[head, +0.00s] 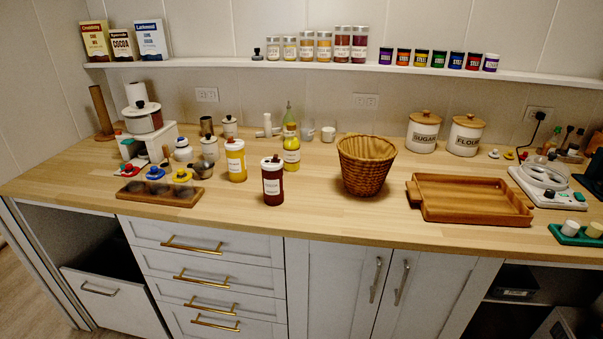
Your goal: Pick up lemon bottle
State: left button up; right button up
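Two yellow containers stand upright on the wooden counter, and their labels are too small to read, so I cannot tell which is the lemon bottle. One is a slim yellow bottle (291,157) with a white label, left of the wicker basket. The other is a wider yellow bottle (236,165) with a white lid, farther left. A dark red bottle (272,188) with a white lid stands in front of and between them. Neither of my grippers shows in the head view.
The wicker basket (365,165) stands close right of the slim bottle. A wooden tray (470,198) lies farther right. Canisters (423,132) stand behind it. The counter's front strip (330,215) is clear.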

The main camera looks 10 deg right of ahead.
aim_at(291, 144)
jog(key=z, duration=1.45)
jog(key=k, duration=0.1)
jog(key=u, duration=2.5)
jog(key=i, duration=0.75)
jog(key=z, duration=0.1)
